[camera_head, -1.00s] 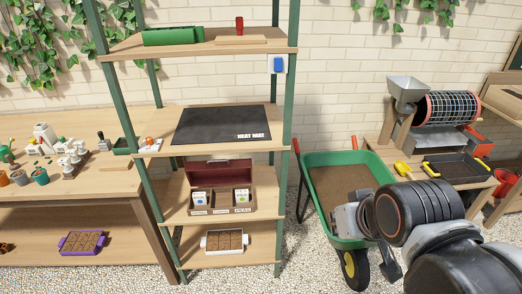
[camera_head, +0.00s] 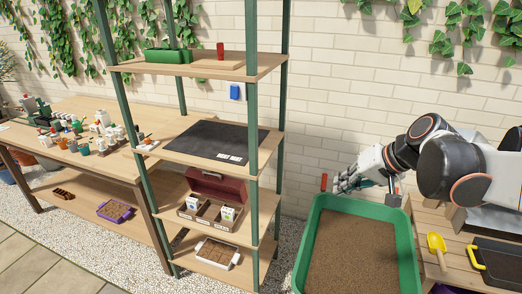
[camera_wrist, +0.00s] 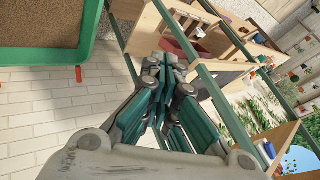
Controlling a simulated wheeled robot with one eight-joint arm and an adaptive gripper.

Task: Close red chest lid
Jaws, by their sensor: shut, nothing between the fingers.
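The chest (camera_head: 208,214) stands on a middle-lower shelf of the green-post rack. Its dark red lid (camera_head: 218,186) is raised at the back, so its compartments show, with seed packets in them. A shelf post crosses near its right end. My gripper (camera_head: 340,184) is right of the rack, above the far end of the wheelbarrow, apart from the chest. In the wrist view my gripper (camera_wrist: 172,64) is shut and empty, and a dark red surface, probably the lid (camera_wrist: 183,42), shows beyond the fingertips, partly hidden.
A green wheelbarrow (camera_head: 402,218) of soil stands right of the rack. The rack's green post (camera_head: 252,150) stands between my gripper and the chest. A black heat mat (camera_head: 215,141) lies on the shelf above. A white tray (camera_head: 216,254) sits below.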

